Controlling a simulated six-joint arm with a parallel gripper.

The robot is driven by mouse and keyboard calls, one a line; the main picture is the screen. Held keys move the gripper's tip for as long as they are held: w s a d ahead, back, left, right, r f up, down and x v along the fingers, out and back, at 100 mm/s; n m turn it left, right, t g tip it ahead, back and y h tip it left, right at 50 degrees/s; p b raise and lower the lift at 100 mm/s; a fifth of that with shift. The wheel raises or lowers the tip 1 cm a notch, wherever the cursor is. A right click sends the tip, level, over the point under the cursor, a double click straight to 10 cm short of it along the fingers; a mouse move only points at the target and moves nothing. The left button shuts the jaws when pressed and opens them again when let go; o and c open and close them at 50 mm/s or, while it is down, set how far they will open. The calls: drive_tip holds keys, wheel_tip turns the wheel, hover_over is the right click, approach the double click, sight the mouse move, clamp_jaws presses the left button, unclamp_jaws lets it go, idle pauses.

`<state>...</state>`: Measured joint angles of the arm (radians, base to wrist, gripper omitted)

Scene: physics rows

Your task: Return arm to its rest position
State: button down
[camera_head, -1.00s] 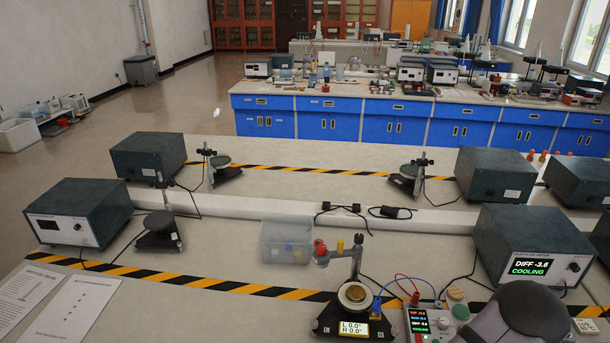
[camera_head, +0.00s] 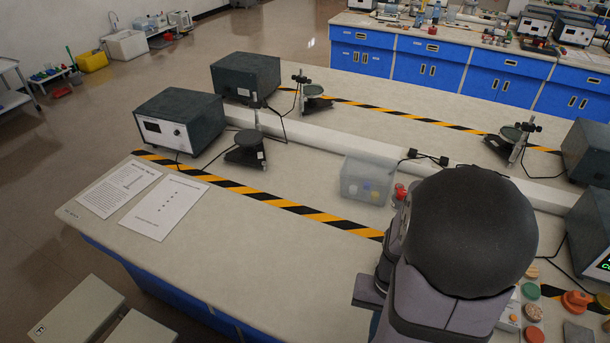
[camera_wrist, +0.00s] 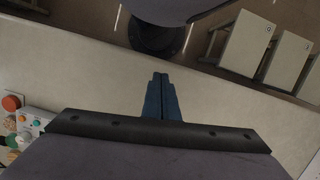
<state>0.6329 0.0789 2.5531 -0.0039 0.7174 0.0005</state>
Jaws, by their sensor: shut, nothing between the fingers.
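My arm (camera_head: 450,240) stands large at the lower right of the head view, folded close to the camera. My gripper (camera_wrist: 160,77) shows in the wrist view with its two dark blue fingers together and nothing between them. It points over the front edge of the pale bench (camera_wrist: 75,65), and no object touches its fingertips there. In the head view I cannot make out the fingers. My arm covers part of the bench behind it.
Coloured round pieces (camera_head: 532,312) lie right of my arm. A clear bin (camera_head: 367,180) stands behind it, near the striped tape (camera_head: 300,208). Two paper sheets (camera_head: 165,207) lie at the left. The front middle bench is clear. Pale stools (camera_head: 72,312) stand below the front edge.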

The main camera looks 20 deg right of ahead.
drive_tip(key=w+a+r+n+t+h, duration=0.1)
drive_tip(key=w+a+r+n+t, duration=0.1)
drive_tip(key=w+a+r+n, duration=0.2)
drive_tip(key=shift+w+a+r+n, duration=0.15)
drive_tip(key=shift+w+a+n, duration=1.45)
drive_tip(key=shift+a, duration=1.9)
